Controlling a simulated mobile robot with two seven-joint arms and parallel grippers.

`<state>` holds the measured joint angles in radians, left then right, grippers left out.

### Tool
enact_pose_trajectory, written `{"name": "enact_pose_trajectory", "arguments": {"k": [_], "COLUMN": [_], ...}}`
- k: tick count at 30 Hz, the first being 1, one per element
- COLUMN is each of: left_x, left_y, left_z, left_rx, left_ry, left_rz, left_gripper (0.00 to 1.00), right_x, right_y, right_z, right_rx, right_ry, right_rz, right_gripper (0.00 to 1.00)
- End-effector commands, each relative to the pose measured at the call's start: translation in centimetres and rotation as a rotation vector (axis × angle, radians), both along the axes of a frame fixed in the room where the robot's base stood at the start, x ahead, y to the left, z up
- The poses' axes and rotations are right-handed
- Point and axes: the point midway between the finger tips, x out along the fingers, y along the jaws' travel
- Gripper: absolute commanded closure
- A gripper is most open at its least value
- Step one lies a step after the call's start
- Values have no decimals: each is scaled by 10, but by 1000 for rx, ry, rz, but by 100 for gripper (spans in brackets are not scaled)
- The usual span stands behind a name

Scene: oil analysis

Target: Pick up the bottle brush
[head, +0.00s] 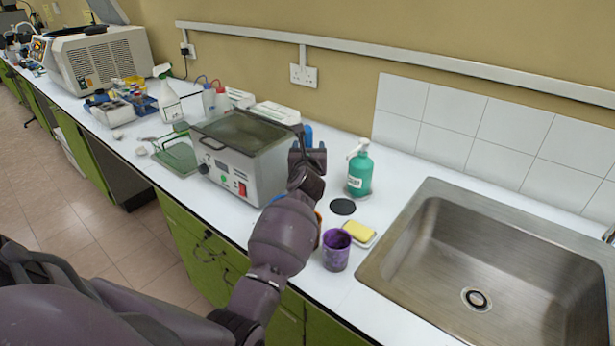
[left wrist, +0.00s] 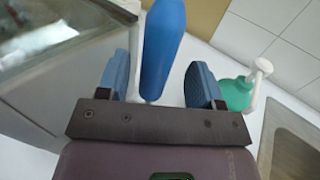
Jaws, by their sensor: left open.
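A smooth, long blue thing (left wrist: 163,45), tapering toward its near end, shows between the two fingers of my left gripper in the left wrist view. It may be the bottle brush; no bristles show. In the head view a bit of blue (head: 308,134) shows behind the gripper, mostly hidden by it. My left gripper (head: 307,152) is open above the counter, between the heated bath and the green bottle. In the left wrist view a gap shows on each side of the blue thing. My right gripper is in neither view.
The heated bath (head: 254,178) stands close left of my gripper. The green pump bottle (head: 360,172) is to its right. A dark round disc (head: 342,207), a yellow sponge (head: 359,231) and a purple cup (head: 336,251) lie nearer, beside the steel sink (head: 440,215).

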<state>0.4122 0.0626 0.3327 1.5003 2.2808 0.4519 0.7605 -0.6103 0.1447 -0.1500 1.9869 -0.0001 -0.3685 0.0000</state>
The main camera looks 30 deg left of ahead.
Motion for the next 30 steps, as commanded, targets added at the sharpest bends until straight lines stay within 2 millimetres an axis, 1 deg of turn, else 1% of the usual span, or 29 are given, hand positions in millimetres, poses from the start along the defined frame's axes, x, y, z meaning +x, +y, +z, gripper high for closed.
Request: {"name": "enact_pose_trajectory", "arguments": {"k": [3, 7, 11, 17, 20, 27, 28, 30], "left_x": [13, 24, 29, 29, 29, 29, 29, 29], "left_y": [13, 19, 22, 22, 22, 22, 22, 22], "left_z": [-3, -2, -2, -2, -2, -2, -2, -2], "left_rx": [1, 2, 1, 1, 1, 1, 1, 1], "left_ry": [0, 0, 0, 0, 0, 0, 0, 0], "left_rz": [1, 0, 0, 0, 0, 0, 0, 0], "left_gripper": [40, 40, 40, 40, 54, 90, 94, 94], "right_x": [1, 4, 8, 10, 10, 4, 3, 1], "right_y": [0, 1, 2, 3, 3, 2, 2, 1], "right_z": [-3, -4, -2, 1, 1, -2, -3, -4], "right_rx": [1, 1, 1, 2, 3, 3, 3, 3], "right_ry": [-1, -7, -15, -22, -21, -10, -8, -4], "right_rz": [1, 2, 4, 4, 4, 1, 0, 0], "right_gripper": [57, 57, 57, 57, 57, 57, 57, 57]}}
